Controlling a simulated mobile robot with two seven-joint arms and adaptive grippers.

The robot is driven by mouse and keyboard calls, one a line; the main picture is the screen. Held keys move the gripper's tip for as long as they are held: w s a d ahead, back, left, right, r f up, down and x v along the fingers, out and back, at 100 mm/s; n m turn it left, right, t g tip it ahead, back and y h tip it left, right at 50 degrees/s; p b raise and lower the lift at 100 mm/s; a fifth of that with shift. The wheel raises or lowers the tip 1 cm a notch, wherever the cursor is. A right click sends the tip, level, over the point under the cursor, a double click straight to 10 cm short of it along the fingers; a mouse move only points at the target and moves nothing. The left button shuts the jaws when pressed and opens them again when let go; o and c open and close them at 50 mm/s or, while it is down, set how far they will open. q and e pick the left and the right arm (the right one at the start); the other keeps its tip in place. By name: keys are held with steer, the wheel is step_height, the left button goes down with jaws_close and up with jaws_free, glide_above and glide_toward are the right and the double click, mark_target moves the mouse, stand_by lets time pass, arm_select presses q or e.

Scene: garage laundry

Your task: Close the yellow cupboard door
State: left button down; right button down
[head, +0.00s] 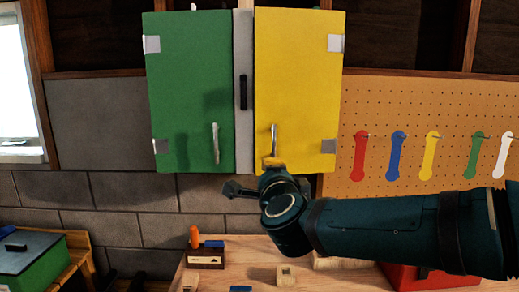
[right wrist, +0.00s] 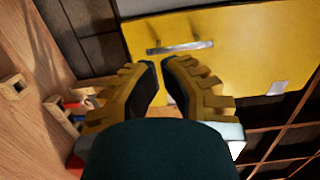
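The yellow cupboard door (head: 298,80) hangs right of a grey centre post, with pale hinges on its right edge. It faces me and looks nearly in line with the green door; I cannot tell whether a small gap remains. Its silver handle (head: 274,140) is upright near the lower left edge. My right gripper (head: 271,162) is at the door's bottom edge, just below the handle. In the right wrist view, the fingertips (right wrist: 161,63) are a little apart with nothing between them. The handle (right wrist: 180,47) lies beyond them. Contact with the door cannot be told. My left gripper is not in view.
The green door (head: 190,95) is left of the post. A wooden bench (head: 235,250) below holds a small block with an orange-handled item. A pegboard (head: 390,100) with coloured tools hangs at right. A red box (head: 420,278) is under my right arm.

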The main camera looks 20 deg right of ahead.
mark_target(260, 149)
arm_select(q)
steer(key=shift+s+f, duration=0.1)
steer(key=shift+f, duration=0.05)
arm_select(e)
steer(key=w, duration=0.4)
steer(key=w+d, duration=0.1)
steer(key=w, duration=0.4)
steer(key=w+d, duration=0.1)
steer(key=w, duration=0.3)
steer(key=shift+w+d+r, duration=0.1)
steer(key=shift+w, duration=0.15)
